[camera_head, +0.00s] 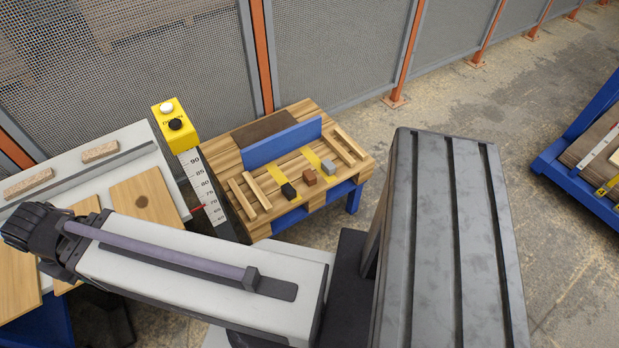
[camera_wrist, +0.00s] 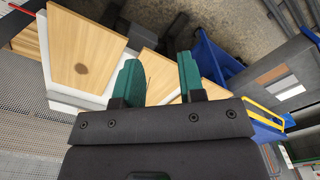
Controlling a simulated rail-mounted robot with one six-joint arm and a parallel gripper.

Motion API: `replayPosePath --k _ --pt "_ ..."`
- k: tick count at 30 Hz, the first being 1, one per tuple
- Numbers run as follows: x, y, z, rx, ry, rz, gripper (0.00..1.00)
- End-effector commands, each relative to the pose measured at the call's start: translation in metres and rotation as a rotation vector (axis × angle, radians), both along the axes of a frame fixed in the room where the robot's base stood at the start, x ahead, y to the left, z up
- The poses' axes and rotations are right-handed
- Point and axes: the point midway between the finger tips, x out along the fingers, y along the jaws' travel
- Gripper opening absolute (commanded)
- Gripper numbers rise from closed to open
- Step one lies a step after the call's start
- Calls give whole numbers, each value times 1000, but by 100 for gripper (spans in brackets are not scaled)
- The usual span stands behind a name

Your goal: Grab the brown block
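The brown block (camera_head: 309,178) stands on a wooden workbench (camera_head: 355,166) in the head view. It sits between a black block (camera_head: 288,191) and a grey block (camera_head: 328,167), apart from both. My gripper (camera_wrist: 160,76) shows in the wrist view with its two green fingers apart and no object held between them. Wooden boards, one with a dark round spot (camera_wrist: 84,50), lie beyond the fingers. In the head view my arm reaches left, away from the workbench, and my gripper's fingers are hidden. I cannot make out the brown block in the wrist view.
A blue upright bar (camera_head: 283,145) stands behind the blocks. Wooden strips lie at both sides of the workbench. A yellow button box (camera_head: 175,124) and a ruler (camera_head: 200,187) stand left of it. A light table (camera_head: 135,139) holds boards. Mesh fencing (camera_head: 340,50) runs behind.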

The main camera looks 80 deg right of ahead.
Motion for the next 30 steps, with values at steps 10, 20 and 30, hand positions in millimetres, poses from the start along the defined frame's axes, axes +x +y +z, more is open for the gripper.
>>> replayPosePath --k 10,20,30 --pt "0 0 0 0 0 0 44" --pt "0 0 0 0 0 0 76" --pt "0 0 0 0 0 0 94"
